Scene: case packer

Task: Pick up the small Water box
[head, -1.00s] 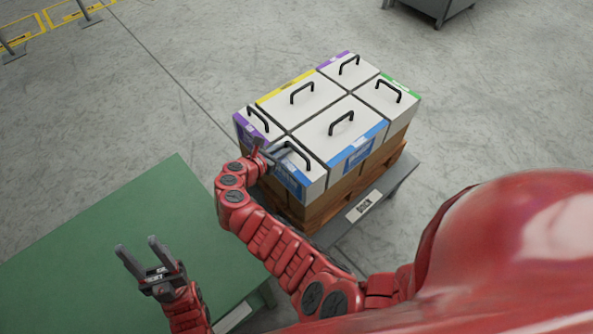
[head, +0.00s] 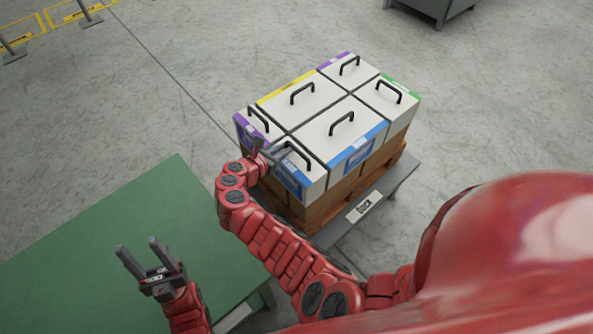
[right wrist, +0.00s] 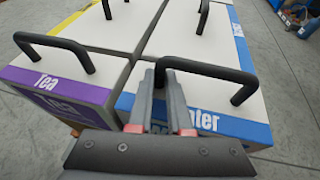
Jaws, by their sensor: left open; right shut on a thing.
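The small Water box (head: 314,180) is white with a blue edge and a black handle (head: 297,157). It sits at the near corner of the box stack in the head view. In the right wrist view, its blue label (right wrist: 228,124) reads partly "ater"; my fingers hide the rest. My right gripper (head: 277,152) is shut on the handle of this box; the fingers also show at the handle's left end in the right wrist view (right wrist: 162,84). The box looks level with its neighbours. My left gripper (head: 138,246) is open and empty over the green table.
A purple-edged Tea box (right wrist: 58,82) stands close on the left. A larger blue-edged box (head: 340,128) and several other handled boxes adjoin it. The stack rests on a wooden pallet on a grey stand (head: 385,188). A green table (head: 110,215) is at left.

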